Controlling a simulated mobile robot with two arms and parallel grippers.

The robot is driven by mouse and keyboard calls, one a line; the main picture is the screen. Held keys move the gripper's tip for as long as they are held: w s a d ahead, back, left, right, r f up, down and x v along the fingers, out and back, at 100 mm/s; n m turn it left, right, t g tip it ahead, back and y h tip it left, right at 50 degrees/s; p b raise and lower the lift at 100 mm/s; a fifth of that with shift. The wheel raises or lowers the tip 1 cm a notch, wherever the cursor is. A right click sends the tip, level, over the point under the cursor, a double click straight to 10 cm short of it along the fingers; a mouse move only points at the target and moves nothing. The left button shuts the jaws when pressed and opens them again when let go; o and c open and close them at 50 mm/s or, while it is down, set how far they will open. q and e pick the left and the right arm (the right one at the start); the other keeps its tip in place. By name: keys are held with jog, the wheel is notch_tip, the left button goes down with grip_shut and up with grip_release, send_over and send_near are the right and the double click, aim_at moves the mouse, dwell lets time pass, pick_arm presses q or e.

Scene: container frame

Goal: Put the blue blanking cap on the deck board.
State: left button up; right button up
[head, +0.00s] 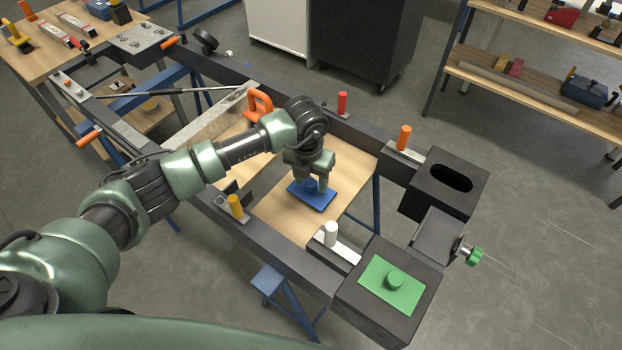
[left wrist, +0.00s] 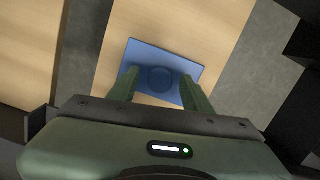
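The blue blanking cap (head: 311,196) is a flat blue plate with a round knob. It appears to lie flat on the light wooden deck board (head: 279,214), in the middle of the frame. My left gripper (head: 319,184) points down over the cap and partly hides its knob. In the left wrist view, the cap (left wrist: 160,62) shows its round knob between my two open fingers (left wrist: 160,88), with a gap on both sides. The bare deck board (left wrist: 200,32) shows around the plate. My right gripper is not in view.
A dark block with a green cap (head: 375,285) stands front right. Another dark block (head: 450,187) has an open slot. Orange (head: 404,138), red (head: 342,103), yellow (head: 236,207) and white (head: 331,233) upright pegs stand along the dark rails around the board.

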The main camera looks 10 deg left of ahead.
aim_at(308, 195)
pick_arm(q)
jog(key=shift+r, duration=0.15)
jog(key=shift+r, duration=0.25)
notch_tip(308, 195, up, 12)
jog(key=s+b, duration=0.1)
jog(key=shift+s+a+f+b, duration=0.15)
jog(key=shift+s+f+b, duration=0.1)
jog(key=shift+b, duration=0.1)
